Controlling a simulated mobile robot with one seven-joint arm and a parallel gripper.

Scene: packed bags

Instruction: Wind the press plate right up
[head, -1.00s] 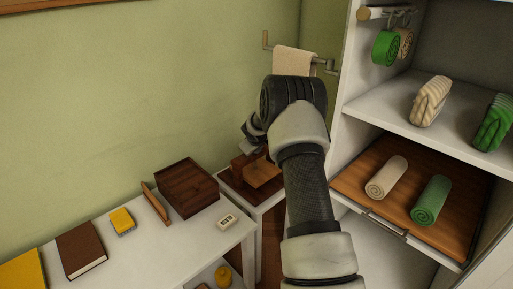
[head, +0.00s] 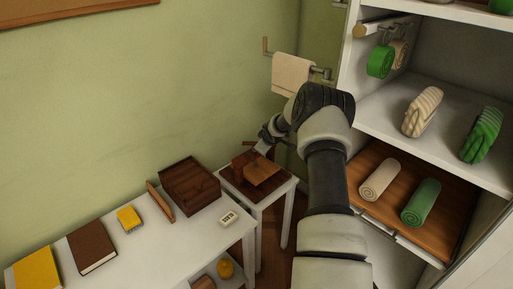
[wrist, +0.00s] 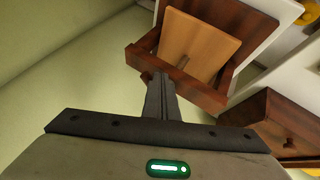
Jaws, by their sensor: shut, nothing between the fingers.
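The wooden press (head: 237,183) stands on a small white side table, with a dark base and frame. Its lighter brown press plate (head: 264,172) shows in the head view, and in the wrist view the plate (wrist: 205,42) lies beyond a dark crossbeam (wrist: 190,86). My gripper (wrist: 160,76) is shut and empty. Its tips overlap the beam's left end in the wrist view; I cannot tell whether they touch.
A dark wooden box (head: 190,186) and a small white timer-like item (head: 228,218) are on the long white table at left. A towel (head: 292,73) hangs on the wall rail behind. A shelf unit with rolled towels (head: 380,180) stands close on the right.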

